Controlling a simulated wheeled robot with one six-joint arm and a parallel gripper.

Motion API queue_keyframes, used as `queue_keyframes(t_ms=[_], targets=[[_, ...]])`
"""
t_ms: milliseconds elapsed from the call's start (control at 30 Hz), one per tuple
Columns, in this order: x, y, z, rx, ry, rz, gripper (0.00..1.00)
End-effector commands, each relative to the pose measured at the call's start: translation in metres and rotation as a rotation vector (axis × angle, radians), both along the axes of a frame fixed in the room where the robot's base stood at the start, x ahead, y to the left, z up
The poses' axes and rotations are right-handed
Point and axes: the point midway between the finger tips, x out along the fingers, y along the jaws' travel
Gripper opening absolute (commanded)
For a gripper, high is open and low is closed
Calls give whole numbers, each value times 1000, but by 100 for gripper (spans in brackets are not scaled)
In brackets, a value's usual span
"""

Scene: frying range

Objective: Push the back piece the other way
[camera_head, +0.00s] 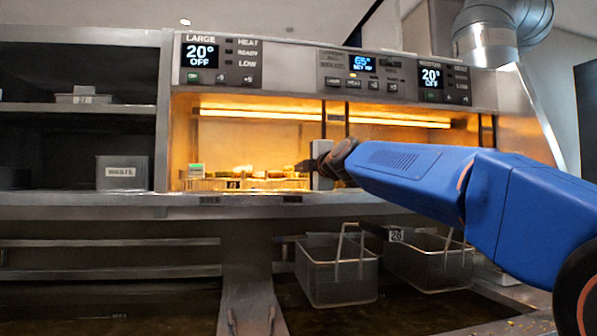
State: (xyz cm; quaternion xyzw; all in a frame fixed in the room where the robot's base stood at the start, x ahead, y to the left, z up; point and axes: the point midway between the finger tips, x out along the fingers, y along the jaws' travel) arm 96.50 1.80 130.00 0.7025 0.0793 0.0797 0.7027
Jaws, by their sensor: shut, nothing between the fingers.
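Several small, pale and golden-brown food pieces (243,171) sit in a row on a low tray (213,185) inside the lit heated bay. I cannot tell from this view which one is the back piece. My gripper (301,167) reaches into the bay from the right, past an upright metal divider. Its dark fingers are shut and empty, at the right end of the row. I cannot tell whether they touch a piece. My wrist and the divider may hide part of the tray's right side.
A small green-and-white item (196,170) stands at the bay's left end. A control panel (293,73) overhangs the bay. Two wire baskets, one left (337,272) and one right (440,265), hang over the fryer below. A grey waste bin (122,172) stands left.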

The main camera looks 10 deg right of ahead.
Motion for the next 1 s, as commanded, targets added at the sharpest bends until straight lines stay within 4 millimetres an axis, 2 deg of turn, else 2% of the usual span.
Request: queue_keyframes(t_ms=[700, 800, 1000], targets=[[89, 20, -1, 1, 1, 0, 0], [97, 21, -1, 0, 1, -1, 0], [94, 3, -1, 1, 1, -2, 0]])
